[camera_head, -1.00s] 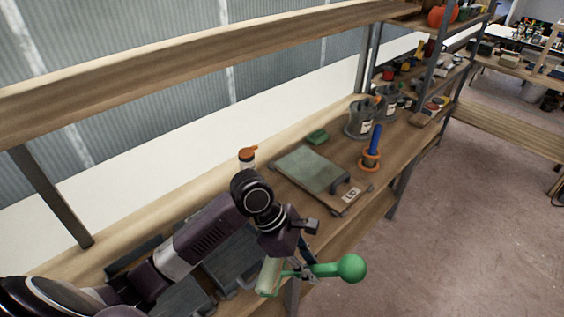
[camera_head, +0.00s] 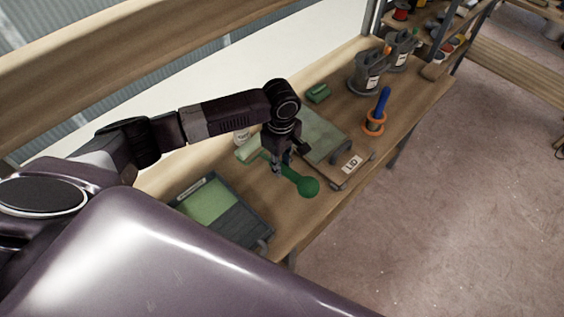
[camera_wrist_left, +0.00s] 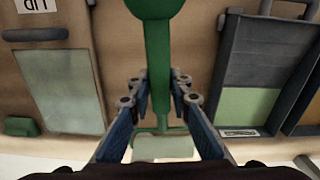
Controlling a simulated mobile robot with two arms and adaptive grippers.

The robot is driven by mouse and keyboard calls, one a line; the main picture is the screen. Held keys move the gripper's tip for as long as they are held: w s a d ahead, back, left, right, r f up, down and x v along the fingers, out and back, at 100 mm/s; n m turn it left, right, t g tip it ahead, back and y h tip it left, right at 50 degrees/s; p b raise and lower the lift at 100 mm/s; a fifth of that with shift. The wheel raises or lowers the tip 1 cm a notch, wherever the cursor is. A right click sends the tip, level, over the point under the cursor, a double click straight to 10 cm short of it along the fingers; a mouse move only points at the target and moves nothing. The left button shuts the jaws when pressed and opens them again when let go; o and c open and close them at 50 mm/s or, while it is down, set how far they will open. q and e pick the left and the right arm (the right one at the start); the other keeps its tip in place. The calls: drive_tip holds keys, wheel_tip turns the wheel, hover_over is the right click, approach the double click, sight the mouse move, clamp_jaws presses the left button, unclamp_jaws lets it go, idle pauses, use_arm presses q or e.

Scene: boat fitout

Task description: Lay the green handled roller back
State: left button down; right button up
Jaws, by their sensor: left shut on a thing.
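The green handled roller (camera_head: 308,187) is in my left gripper (camera_head: 277,168), over the bench between a paint tray and a lid. Its ball-ended handle points toward the bench's front edge and its pale green roller head (camera_head: 248,149) toward the back. In the left wrist view the handle (camera_wrist_left: 157,60) runs between the two fingers of the gripper (camera_wrist_left: 157,108), with the roller head (camera_wrist_left: 165,147) below. I cannot tell whether the roller touches the bench. My right gripper is not in view.
The grey tray (camera_head: 245,222) with a green paint area lies left of the roller. The board marked LID (camera_head: 322,133) lies right. A green block (camera_head: 318,93), a blue-handled tool in an orange ring (camera_head: 376,118) and grey cans (camera_head: 366,72) stand farther along.

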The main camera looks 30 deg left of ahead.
use_arm(q)
wheel_tip(320, 180, down, 8)
drive_tip(key=b, duration=0.9)
drive_tip(key=shift+w+a, duration=0.1)
drive_tip(key=shift+f+p, duration=0.55)
drive_tip(key=shift+f, duration=0.6)
drive_tip(key=shift+f, duration=0.1)
drive_tip(key=c, duration=1.7)
unclamp_jaws()
drive_tip(key=shift+c, duration=0.2)
drive_tip(key=shift+o, duration=0.3)
wheel_tip(320, 180, up, 12)
drive_tip(key=shift+r, duration=0.1)
